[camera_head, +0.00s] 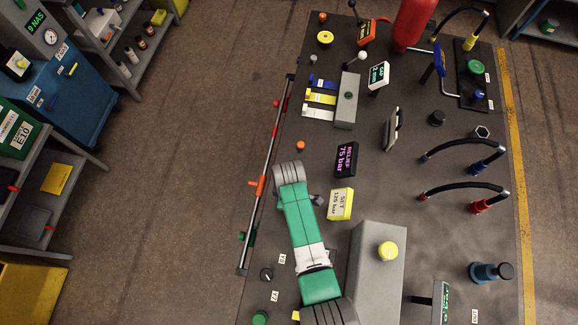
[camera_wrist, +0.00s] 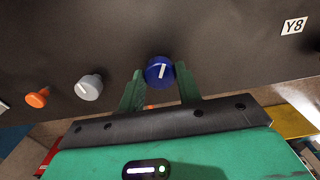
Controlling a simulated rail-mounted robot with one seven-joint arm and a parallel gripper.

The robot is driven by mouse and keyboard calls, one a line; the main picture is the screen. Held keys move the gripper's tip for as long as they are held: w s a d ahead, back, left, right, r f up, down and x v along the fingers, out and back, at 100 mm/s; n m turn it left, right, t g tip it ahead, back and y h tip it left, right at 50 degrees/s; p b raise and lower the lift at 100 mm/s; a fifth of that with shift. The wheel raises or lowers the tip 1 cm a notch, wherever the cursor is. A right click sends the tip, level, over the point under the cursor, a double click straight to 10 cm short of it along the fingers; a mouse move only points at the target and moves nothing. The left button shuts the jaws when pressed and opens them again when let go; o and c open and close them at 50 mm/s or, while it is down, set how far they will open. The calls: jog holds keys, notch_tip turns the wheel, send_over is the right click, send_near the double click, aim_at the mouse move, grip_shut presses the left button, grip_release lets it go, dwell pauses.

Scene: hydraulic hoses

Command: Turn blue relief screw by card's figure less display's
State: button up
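In the wrist view a blue round screw head (camera_wrist: 159,71) with a white index line sits on the dark panel. My gripper's two green fingers (camera_wrist: 160,80) stand on either side of it, apart, with the blue head between their tips; firm contact is not visible. In the head view a black display (camera_head: 345,160) reads "RELIEF 75 bar" in purple. Below it, a yellow card (camera_head: 340,204) reads "SET", with a figure that looks like 125 bar. My arm lies over the panel's left part; the blue screw and my fingertips are not clearly visible there.
In the wrist view a grey knob (camera_wrist: 89,87) and an orange knob (camera_wrist: 37,98) are left of the blue screw, and a Y8 label (camera_wrist: 293,26) is at upper right. In the head view a grey box with a yellow knob (camera_head: 388,251) stands right of my arm.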

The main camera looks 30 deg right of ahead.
jog(key=shift+m, duration=0.3)
jog(key=m, duration=0.3)
jog(key=shift+m+p, duration=0.4)
jog(key=m, duration=0.5)
jog(key=m+p, duration=0.1)
jog(key=m, duration=0.4)
jog(key=shift+m, duration=2.6)
jog(key=o, duration=1)
jog(key=shift+r, duration=0.1)
